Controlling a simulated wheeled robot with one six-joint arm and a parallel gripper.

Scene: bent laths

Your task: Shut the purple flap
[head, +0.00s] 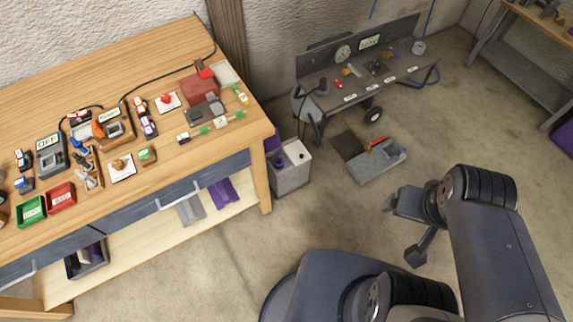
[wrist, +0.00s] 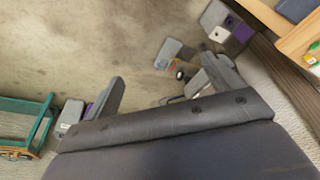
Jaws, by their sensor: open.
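A grey box (head: 291,172) stands on the floor against the right end of the workbench. A purple panel, seemingly the flap (head: 272,140), shows upright at its back left edge, partly hidden by the bench. The box also shows in the wrist view (wrist: 214,20), with a purple face, perhaps the flap (wrist: 243,32). I cannot tell its exact angle. My gripper (head: 402,228) is open and empty above the floor, well to the right of the box. Its spread fingers show in the wrist view (wrist: 162,72).
The wooden workbench (head: 150,75) is crowded with small devices and trays. A grey cart (head: 345,90) with tools stands behind, with a grey slab (head: 378,166) on the floor before it. Purple and grey pieces (head: 222,192) lie on the bench's lower shelf. Floor between box and gripper is clear.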

